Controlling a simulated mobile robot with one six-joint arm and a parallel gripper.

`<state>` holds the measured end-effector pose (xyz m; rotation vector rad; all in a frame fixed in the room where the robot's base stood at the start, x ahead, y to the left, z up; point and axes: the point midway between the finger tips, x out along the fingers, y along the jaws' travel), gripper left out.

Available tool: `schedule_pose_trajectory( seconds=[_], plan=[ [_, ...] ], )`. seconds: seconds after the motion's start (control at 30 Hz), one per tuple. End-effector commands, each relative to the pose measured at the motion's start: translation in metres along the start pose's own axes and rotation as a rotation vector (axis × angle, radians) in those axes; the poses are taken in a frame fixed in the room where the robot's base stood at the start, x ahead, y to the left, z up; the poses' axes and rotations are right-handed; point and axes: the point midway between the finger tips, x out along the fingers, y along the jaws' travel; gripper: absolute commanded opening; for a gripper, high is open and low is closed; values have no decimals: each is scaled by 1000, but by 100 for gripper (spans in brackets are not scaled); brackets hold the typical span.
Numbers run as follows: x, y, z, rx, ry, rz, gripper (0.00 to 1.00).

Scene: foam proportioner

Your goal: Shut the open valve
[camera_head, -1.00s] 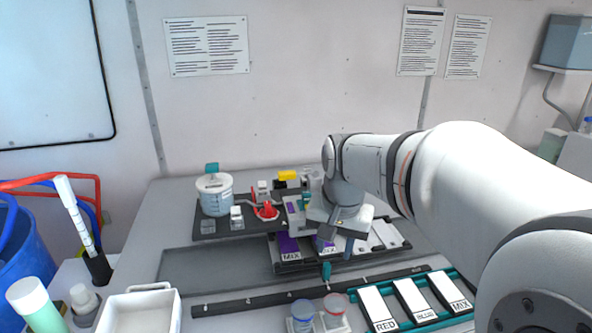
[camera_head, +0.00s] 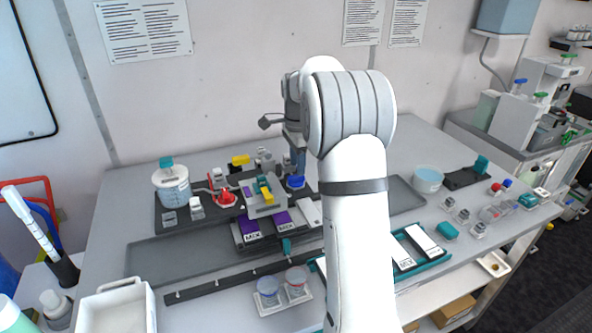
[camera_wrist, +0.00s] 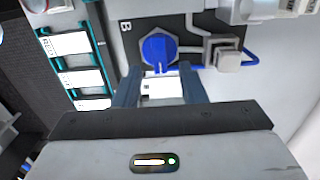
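A blue valve (camera_head: 296,182) stands at the right end of the dark panel. In the wrist view its round blue knob (camera_wrist: 157,47) lies just past the fingertips, with a short blue part pointing down between them. My gripper (camera_wrist: 160,74) is open, with its two fingers apart. In the head view my gripper (camera_head: 298,160) hangs just above the blue valve, partly hidden by my arm. I cannot tell whether the fingers touch the knob. A red valve (camera_head: 226,198) sits farther left on the panel. Which valve is open is unclear.
A lidded jug (camera_head: 172,184) stands left of the red valve. A grey block with yellow and teal parts (camera_head: 264,197) stands between the valves. Purple MIX cards (camera_head: 251,228) lie in front. A clear bowl (camera_head: 428,179) stands to the right. Blue tubing (camera_wrist: 228,66) runs beside the blue knob.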

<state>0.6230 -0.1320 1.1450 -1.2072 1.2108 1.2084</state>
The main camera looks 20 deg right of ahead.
Motion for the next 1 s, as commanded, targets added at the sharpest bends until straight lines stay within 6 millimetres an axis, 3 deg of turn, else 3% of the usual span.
schedule_pose_trajectory(
  seconds=[0.23, 0.57, 1.0],
  plan=[
    [30, 0, 0, -1, 0, 1, 37],
    [36, 1, -1, 0, 0, -1, 37],
    [36, 1, -1, 0, 0, -1, 3]
  ],
)
